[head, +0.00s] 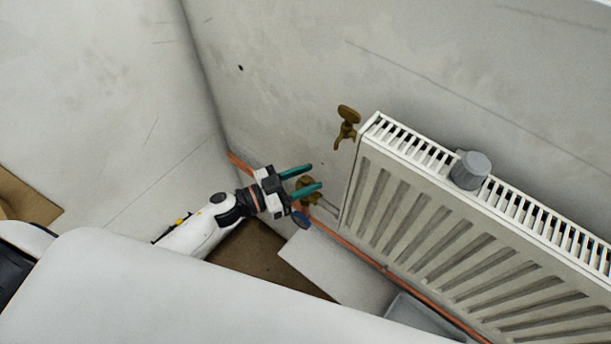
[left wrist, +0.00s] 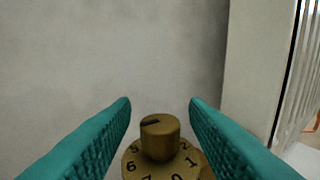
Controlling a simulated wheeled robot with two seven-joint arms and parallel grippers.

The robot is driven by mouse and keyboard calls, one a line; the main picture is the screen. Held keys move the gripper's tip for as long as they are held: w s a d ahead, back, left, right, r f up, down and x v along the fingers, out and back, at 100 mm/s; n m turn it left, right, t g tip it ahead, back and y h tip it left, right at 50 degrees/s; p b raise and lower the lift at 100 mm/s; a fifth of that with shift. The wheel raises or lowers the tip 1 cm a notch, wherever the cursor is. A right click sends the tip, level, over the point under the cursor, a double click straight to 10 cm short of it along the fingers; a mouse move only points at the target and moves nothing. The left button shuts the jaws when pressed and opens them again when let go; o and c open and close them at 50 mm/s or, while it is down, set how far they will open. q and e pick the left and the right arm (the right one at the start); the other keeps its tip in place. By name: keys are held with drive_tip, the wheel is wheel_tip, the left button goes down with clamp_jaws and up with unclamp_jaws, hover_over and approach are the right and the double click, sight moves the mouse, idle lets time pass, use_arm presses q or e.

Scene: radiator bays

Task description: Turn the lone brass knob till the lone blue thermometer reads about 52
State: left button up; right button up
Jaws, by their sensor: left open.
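The brass knob (left wrist: 159,140) stands between my left fingers in the left wrist view, with a dark mark on its top. A brass dial with numbers surrounds its base; 5, 6, 7, 0, 1 and 2 show at least partly. In the head view the brass knob's valve (head: 307,186) is partly hidden behind my left gripper (head: 316,177). That gripper is open, its teal fingers on either side of the knob with gaps. A small blue part (head: 300,219), perhaps the thermometer, shows just below the gripper; no reading is legible. My right gripper is not in view.
A white radiator (head: 400,200) stands to the right, with a grey cylinder (head: 471,170) on top. A brass tap-like fitting (head: 346,122) is on the wall by its upper left corner. A copper pipe (head: 362,256) runs low along the wall.

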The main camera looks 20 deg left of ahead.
use_arm(q)
drive_tip(key=shift+w+d, duration=0.1)
clamp_jaws()
drive_tip(key=shift+m+g+h, duration=0.4)
drive_tip(key=shift+m+g+h, duration=0.5)
drive_tip(key=shift+m+g, duration=0.2)
drive_tip(key=shift+g, duration=0.1)
drive_tip(key=shift+w+f+m+g+h+b, duration=0.15)
drive_tip(key=shift+m+g+h+b, duration=0.5)
drive_tip(key=shift+g, duration=0.55)
drive_tip(key=m+g+b, duration=0.1)
drive_tip(key=g, duration=0.1)
drive_tip(key=m+g+h+b, duration=0.1)
drive_tip(key=m+g, duration=0.1)
drive_tip(key=shift+g+h, duration=0.25)
drive_tip(key=shift+g, duration=0.05)
drive_tip(key=shift+m+g+b, duration=1.25)
drive_tip(key=shift+g+b, duration=0.05)
drive_tip(key=shift+g, duration=0.3)
